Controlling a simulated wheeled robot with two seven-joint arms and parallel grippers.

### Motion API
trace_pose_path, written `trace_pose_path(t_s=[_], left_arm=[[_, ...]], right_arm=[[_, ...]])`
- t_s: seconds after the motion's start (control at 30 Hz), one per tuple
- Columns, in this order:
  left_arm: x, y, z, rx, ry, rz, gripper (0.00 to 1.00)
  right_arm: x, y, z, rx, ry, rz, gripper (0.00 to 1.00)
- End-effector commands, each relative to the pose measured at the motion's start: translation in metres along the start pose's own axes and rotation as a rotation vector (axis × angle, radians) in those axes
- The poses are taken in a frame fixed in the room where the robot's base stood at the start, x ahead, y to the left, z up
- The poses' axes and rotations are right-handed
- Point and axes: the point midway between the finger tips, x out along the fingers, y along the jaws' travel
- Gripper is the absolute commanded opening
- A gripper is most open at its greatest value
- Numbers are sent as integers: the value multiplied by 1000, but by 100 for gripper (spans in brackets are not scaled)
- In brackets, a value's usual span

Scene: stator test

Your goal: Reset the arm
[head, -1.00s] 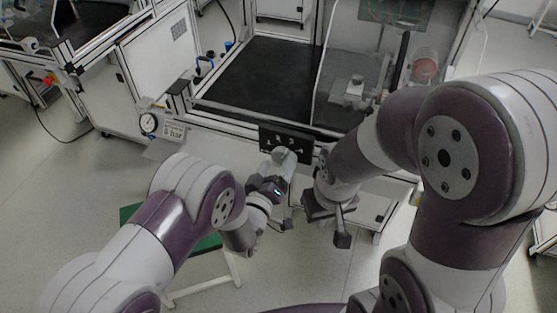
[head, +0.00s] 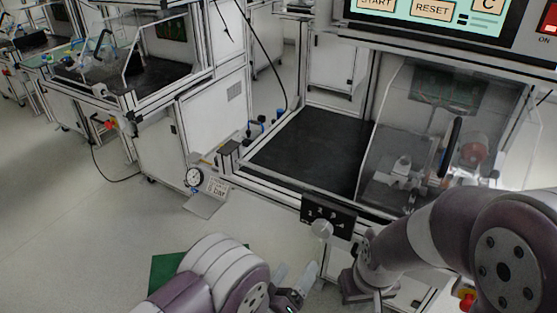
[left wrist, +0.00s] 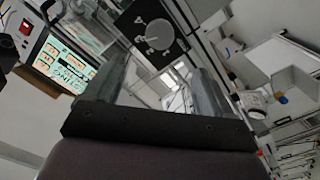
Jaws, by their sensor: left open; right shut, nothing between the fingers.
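My left gripper (head: 294,277) is at the bottom of the head view, open and empty, below and in front of a black panel (head: 342,218) with a light round knob (head: 321,229). The left wrist view shows its two fingers (left wrist: 160,88) spread apart, with the knob (left wrist: 158,34) and panel beyond them and not touched. My right gripper (head: 366,288) is right of the left one, below the panel by the station's front. It is shut and empty, and partly cut off by the bottom edge.
The test station has a black work surface (head: 312,150) and a clear guard (head: 405,130). A screen (head: 432,14) with START and RESET stands above. A gauge (head: 194,177) sits at the left corner. A green-topped stool (head: 168,270) is low left. The floor at left is clear.

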Motion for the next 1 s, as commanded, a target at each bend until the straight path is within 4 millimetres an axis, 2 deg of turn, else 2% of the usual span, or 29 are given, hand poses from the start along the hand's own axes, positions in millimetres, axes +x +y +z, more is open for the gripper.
trace_pose_path(t_s=[0.07,0.17,0.2,0.27,0.33,0.37,0.47,0.53,0.6,0.63,0.7,0.8,0.9,1.0], left_arm=[[0,-2,2,22,-8,-7,84],[-5,-24,29,102,-146,-111,84],[-15,-40,48,154,-260,-184,84],[-31,-58,70,241,-461,-291,84],[-56,-70,67,329,-698,-420,84],[-68,-73,58,357,-795,-471,84],[-120,-69,4,393,-1102,-620,84],[-161,-54,-51,363,-1274,-704,84],[-194,-37,-101,306,-1362,-765,84],[-205,-30,-121,279,-1371,-789,84],[-215,-21,-163,222,-1314,-842,84],[-212,-22,-199,189,-1194,-885,84],[-215,-25,-212,163,-1154,-913,84],[-215,-28,-211,157,-1151,-918,84]], right_arm=[[0,0,0,0,0,0,0],[0,0,0,0,0,0,0],[0,0,0,0,0,0,0],[-1,0,0,0,0,0,0],[-13,0,-1,0,0,0,0],[-19,0,-2,0,0,0,0],[-44,0,-5,0,0,0,0],[-64,0,-8,0,0,0,0],[-81,0,-10,0,1,0,0],[-88,0,-11,0,1,0,0],[-101,0,-12,0,1,0,0],[-109,0,-13,0,0,0,0],[-112,0,-13,0,0,0,0],[-110,0,-13,0,0,0,0]])
